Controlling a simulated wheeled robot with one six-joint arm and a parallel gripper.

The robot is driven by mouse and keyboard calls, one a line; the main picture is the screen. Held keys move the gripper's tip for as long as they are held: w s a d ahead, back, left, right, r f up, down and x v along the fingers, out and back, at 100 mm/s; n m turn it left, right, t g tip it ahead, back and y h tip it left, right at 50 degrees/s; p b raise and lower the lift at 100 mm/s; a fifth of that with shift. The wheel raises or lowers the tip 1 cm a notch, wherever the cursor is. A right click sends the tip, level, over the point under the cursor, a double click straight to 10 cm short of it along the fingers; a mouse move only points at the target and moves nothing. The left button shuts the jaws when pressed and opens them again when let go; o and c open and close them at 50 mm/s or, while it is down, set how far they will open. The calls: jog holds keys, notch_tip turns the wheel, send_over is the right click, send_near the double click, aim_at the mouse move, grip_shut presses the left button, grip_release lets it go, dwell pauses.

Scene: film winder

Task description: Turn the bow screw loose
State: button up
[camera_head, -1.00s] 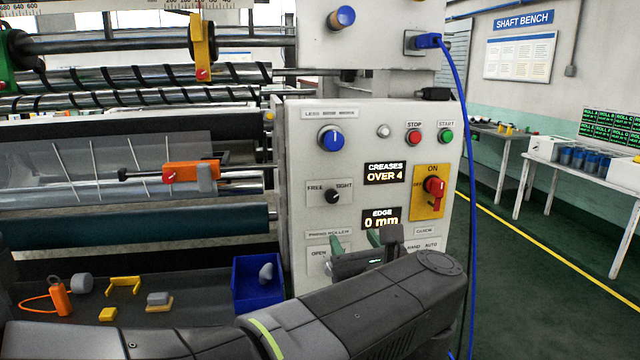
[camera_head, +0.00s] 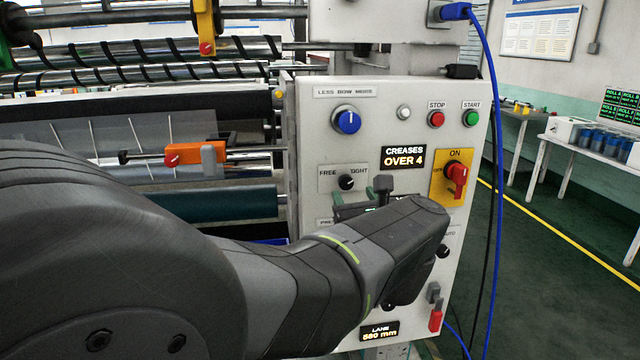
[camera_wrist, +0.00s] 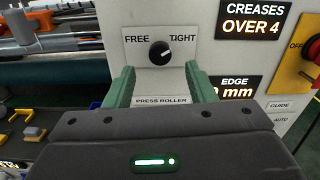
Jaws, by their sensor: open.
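A small black knob (camera_head: 347,182) sits on the grey control panel between the words FREE and TIGHT. It also shows in the wrist view (camera_wrist: 160,53), with its white mark pointing up and right towards TIGHT. A larger blue knob (camera_head: 346,121) sits above it under a label with the word BOW. No label reads "bow screw". My gripper (camera_head: 361,192) is open and empty just below the FREE–TIGHT knob in the head view. In the wrist view its green fingers (camera_wrist: 158,72) stand apart, below and to either side of that knob. I see no contact.
The STOP button (camera_head: 436,119), START button (camera_head: 471,118) and red ON switch (camera_head: 456,180) are on the panel's right. A blue cable (camera_head: 489,130) hangs along the right side. An orange-bodied device (camera_head: 180,153) is on the rollers at left. My arm hides the lower panel.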

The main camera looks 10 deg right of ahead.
aim_at(347, 184)
jog(key=w, duration=0.6)
jog(key=shift+w+a, duration=0.1)
jog(key=shift+w, duration=0.2)
jog(key=c, duration=1)
jog(key=shift+o, duration=0.2)
